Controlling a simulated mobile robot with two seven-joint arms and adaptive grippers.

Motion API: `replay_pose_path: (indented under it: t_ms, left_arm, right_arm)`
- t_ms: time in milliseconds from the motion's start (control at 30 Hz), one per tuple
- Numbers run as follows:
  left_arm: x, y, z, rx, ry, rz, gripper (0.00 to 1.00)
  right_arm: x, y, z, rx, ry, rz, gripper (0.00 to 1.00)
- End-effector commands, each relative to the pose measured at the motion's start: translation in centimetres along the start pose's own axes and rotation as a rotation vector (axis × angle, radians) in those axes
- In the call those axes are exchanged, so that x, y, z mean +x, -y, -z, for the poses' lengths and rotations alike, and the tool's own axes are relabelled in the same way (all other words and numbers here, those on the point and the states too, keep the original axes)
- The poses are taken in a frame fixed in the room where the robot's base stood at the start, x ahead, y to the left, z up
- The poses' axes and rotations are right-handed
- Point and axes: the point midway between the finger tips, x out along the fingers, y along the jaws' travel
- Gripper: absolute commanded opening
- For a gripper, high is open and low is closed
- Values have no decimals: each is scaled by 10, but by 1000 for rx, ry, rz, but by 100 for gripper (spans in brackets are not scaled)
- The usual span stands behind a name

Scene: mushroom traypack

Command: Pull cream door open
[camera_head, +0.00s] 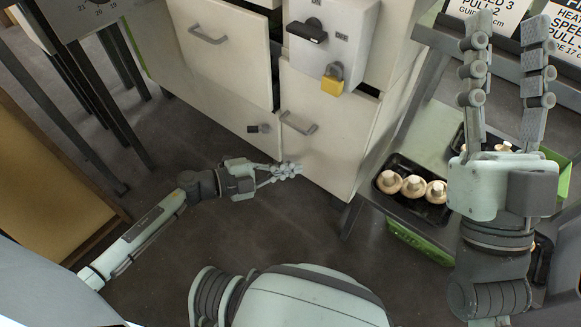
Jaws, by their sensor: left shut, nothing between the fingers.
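A cream cabinet with a left door (195,72) and a right door (325,145) stands at the upper middle. The left door has a grey bar handle (207,34); the right door has another bar handle (298,123). A dark gap shows between the two doors. My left gripper (298,168) is shut and empty, low in front of the right door and below its handle; I cannot tell whether it touches the door. My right gripper (507,60) is open and empty, fingers pointing up, at the right above the tray table.
A grey switch box (330,38) with a black lever and yellow padlock (332,79) is on the cabinet. A black tray (436,215) of mushrooms (413,186) lies on the table at right. Signs (504,14) stand behind. The dark floor (300,235) before the cabinet is clear.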

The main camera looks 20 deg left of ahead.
Motion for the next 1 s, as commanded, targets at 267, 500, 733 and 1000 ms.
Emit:
replay_pose_path:
  t_ms: [267, 500, 733, 1000]
  left_arm:
    - [0, 0, 0, 0, 0, 0, 18]
    - [0, 0, 0, 0, 0, 0, 19]
    - [-17, -1, -1, 0, 2, -2, 19]
    - [-74, -2, 0, -1, 2, -4, 19]
  right_arm:
    - [0, 0, 0, 0, 0, 0, 40]
    - [0, 0, 0, 1, 0, 0, 40]
    - [0, 0, 0, 2, -1, 0, 40]
    - [0, 0, 0, 1, 0, 0, 40]
